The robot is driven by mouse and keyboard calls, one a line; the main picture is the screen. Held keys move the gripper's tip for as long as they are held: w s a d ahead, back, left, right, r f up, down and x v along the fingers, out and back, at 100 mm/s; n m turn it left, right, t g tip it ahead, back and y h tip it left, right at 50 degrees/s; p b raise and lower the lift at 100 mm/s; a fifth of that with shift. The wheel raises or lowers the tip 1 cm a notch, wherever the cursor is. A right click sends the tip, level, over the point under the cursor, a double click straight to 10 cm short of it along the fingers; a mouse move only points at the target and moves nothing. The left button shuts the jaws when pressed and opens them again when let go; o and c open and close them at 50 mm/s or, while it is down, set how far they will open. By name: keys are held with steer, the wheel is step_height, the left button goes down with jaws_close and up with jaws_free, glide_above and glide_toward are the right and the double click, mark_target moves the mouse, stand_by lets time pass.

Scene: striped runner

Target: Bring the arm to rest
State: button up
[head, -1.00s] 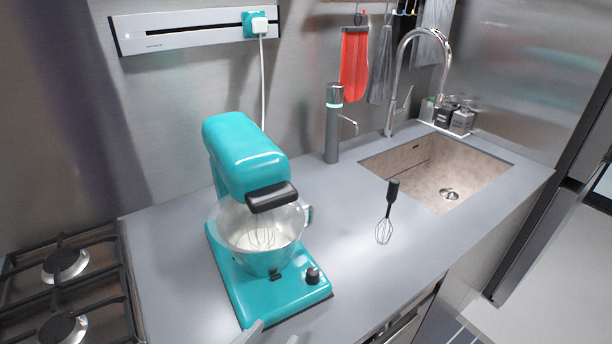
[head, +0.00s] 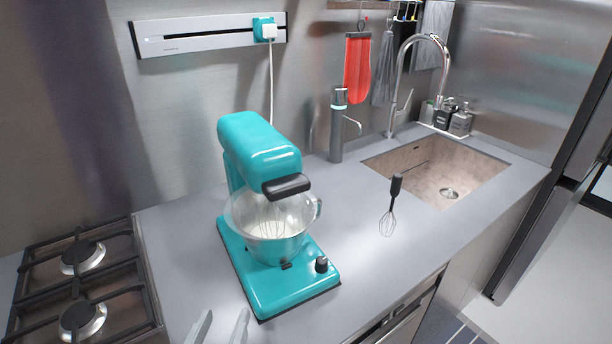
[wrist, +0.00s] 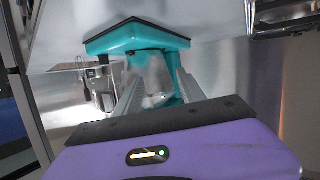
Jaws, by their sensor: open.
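My gripper (head: 220,328) shows at the bottom edge of the head view, with two grey fingers apart and nothing between them. It is in front of a teal stand mixer (head: 258,150) and apart from it, over the front part of the counter. In the wrist view the two fingers of my gripper (wrist: 158,92) are spread, with the mixer (wrist: 140,38) and its bowl (wrist: 152,80) behind them. The rest of my arm is out of the head view.
A gas hob (head: 82,285) is at the left. A whisk (head: 390,208) with a black handle is on the counter (head: 350,265), right of the mixer. A sink (head: 440,172) with a tall tap (head: 395,95) is further right. A cable (head: 271,90) runs down the wall behind the mixer.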

steer(key=f+n+y, duration=0.1)
steer(key=y, duration=0.1)
steer(key=s+a+f+n+y, duration=0.1)
steer(key=n+y, duration=0.1)
steer(key=shift+s+a+f, duration=0.15)
steer(key=shift+s+a, duration=0.05)
steer(key=s+d+y, duration=0.1)
steer(key=s+d+f+n+y, duration=0.1)
steer(key=d, duration=0.1)
steer(key=s+d+f+y, duration=0.1)
steer(key=shift+s+d+n, duration=0.2)
steer(key=shift+s+n, duration=0.15)
steer(key=shift+n, duration=0.05)
steer(key=s+d+m+h, duration=0.2)
steer(key=s+d+h, duration=0.1)
steer(key=s+d, duration=0.8)
steer(key=s+d+f+m+h, duration=0.1)
steer(key=s+d+m+h, duration=0.2)
steer(key=s+d, duration=0.8)
steer(key=d, duration=0.8)
steer(key=shift+s+f+m+h, duration=0.15)
steer(key=shift+s+m+h, duration=0.15)
steer(key=shift+h, duration=0.1)
